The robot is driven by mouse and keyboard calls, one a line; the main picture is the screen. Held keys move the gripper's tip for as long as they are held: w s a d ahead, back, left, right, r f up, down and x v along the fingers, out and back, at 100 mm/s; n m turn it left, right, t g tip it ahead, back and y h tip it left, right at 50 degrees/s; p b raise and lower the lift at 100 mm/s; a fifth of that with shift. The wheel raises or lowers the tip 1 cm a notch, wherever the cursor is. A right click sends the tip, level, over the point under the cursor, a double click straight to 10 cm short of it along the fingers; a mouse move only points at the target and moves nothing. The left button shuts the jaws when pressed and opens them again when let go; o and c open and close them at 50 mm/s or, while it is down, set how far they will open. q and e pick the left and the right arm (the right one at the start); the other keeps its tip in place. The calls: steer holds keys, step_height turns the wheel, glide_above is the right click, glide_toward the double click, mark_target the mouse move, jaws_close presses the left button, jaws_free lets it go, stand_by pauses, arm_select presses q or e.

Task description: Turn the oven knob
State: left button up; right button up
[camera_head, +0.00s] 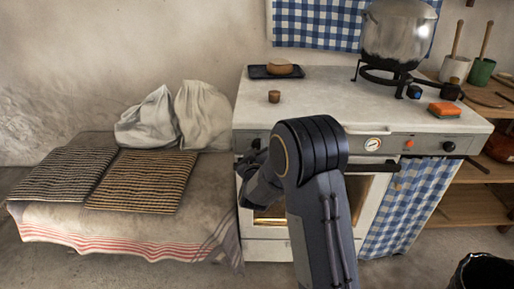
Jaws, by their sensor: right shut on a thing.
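The white oven (270,230) has a grey control panel (350,143) along its top front edge. A dark oven knob (256,143) sits at the panel's left end. My right gripper (253,157) is at this knob and shut on it; its fingers are small, dark and partly hidden by my wrist, so the exact grip is hard to see. A round dial (373,144), an orange button (408,144) and a black knob (449,146) show farther right. My right arm covers the panel's middle and part of the oven door. My left gripper is not in view.
A dark door handle (393,165) sticks out below the panel. A metal pot (398,35) stands on a burner on the white top, with a small brown cup (274,97) and an orange sponge (444,109). A bench with striped mats (140,182) stands at left.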

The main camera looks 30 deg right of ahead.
stand_by(0.3)
steer(key=o, duration=1)
steer(key=v, duration=0.8)
steer(key=shift+w, duration=0.1)
